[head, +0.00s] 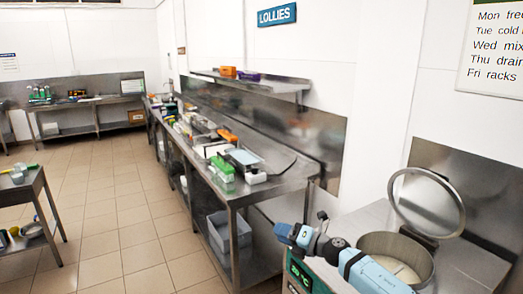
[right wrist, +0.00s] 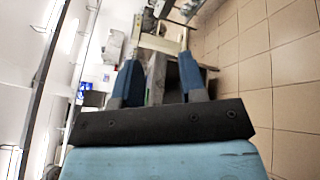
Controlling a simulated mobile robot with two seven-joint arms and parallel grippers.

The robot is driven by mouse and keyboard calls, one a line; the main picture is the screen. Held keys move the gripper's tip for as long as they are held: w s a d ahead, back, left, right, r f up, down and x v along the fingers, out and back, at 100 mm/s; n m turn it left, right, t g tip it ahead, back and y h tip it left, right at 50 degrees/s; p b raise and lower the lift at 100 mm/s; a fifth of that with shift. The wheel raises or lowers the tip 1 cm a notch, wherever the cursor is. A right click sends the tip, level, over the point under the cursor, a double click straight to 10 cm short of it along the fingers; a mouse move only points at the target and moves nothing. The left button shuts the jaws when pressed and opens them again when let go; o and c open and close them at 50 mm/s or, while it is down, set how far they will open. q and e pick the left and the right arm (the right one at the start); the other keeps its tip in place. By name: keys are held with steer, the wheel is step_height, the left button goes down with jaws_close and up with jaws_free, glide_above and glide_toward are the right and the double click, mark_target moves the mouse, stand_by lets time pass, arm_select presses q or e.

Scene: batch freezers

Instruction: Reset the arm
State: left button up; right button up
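My right arm comes in from the lower right in the head view, with its light blue links in front of the batch freezer. My right gripper (head: 284,231) is at the arm's far end, in the air near the front corner of the steel bench. In the right wrist view its two blue fingers (right wrist: 160,85) stand wide apart with nothing held between them. Behind them the bench and floor show, tilted. My left gripper and arm are not in view.
The batch freezer (head: 492,262) has its round lid (head: 427,202) raised above an open tub (head: 372,244). The steel bench (head: 290,178) carries several containers, with a grey bin (head: 218,232) on its lower shelf. A small table (head: 22,187) stands left. The tiled floor (head: 115,215) between is clear.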

steer(key=s+d+f+m+t+h, duration=0.1)
steer(key=s+d+f+m+h, duration=0.3)
steer(key=s+m, duration=0.45)
steer(key=s+d+f+m+t+h, duration=0.2)
steer(key=s+d+m+h, duration=0.25)
steer(key=s+m, duration=0.35)
steer(key=s+d+f+m+t+h, duration=0.1)
steer(key=s+d+f+m+h, duration=0.25)
steer(key=s+m+h, duration=0.45)
steer(key=s+d+f+m+g+y, duration=0.1)
steer(key=s+d+m+g, duration=0.2)
steer(key=s, duration=0.6)
steer(key=s+d+m+g, duration=0.2)
steer(key=s+m+g, duration=0.15)
steer(key=s, duration=0.55)
steer(key=s+d+f+m+g+y, duration=0.1)
steer(key=s+d+m+g, duration=0.2)
steer(key=s, duration=0.5)
steer(key=w+a+f+t+y, duration=0.1)
steer(key=w+a+f+t, duration=0.2)
steer(key=f, duration=0.3)
steer(key=w+a+f+n+t+y, duration=0.1)
steer(key=w+a+f+t, duration=0.1)
steer(key=f, duration=0.5)
steer(key=shift+w+a+f+n+t+y, duration=0.2)
steer(key=shift+w+a+n+t+y, duration=0.15)
steer(key=shift+a+t, duration=0.55)
steer(key=shift+w+d, duration=0.1)
steer(key=shift+d, duration=0.1)
